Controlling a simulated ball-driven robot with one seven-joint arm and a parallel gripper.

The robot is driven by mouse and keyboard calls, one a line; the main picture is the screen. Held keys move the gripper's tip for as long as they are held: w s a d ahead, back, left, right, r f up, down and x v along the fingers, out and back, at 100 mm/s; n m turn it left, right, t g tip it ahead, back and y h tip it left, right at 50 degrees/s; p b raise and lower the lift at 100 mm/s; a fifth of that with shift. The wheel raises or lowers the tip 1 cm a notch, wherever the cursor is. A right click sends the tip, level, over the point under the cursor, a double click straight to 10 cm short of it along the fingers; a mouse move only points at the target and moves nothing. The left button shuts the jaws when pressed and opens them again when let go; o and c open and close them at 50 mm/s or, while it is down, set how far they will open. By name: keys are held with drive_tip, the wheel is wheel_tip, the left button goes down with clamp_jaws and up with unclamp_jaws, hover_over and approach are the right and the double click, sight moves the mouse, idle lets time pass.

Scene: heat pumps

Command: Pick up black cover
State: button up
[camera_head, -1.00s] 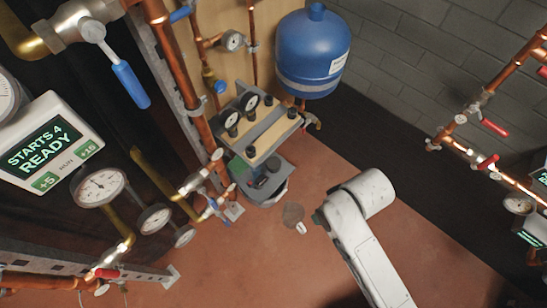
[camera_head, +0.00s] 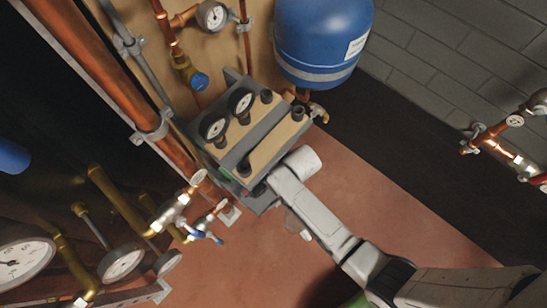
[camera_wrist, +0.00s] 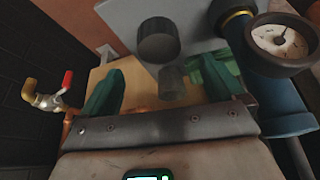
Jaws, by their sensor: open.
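Several black cylindrical covers stand on the grey-and-tan pump unit; one black cover (camera_head: 298,113) is at its right edge and another (camera_head: 268,97) at its top. In the wrist view a ribbed black cover (camera_wrist: 158,40) sits on a grey plate just beyond the fingertips. A smaller dark grey cylinder (camera_wrist: 172,82) shows between the fingers. My gripper (camera_wrist: 164,70) has two green fingers, spread apart, with nothing clamped. In the head view my arm reaches to the unit's lower right side, and my gripper is hidden there. Which cover the task means is not clear.
Two round gauges (camera_head: 215,126) stand on the unit, and one gauge (camera_wrist: 278,40) shows close at the right in the wrist view. A blue tank (camera_head: 322,40) is above the unit. Copper pipes (camera_head: 110,80) run at the left. The reddish floor (camera_head: 400,215) is open at the right.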

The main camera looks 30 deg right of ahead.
drive_tip(key=b+x, duration=0.3)
drive_tip(key=x, duration=0.5)
drive_tip(key=shift+s, duration=0.1)
drive_tip(key=shift+c, duration=0.3)
drive_tip(key=c, duration=1)
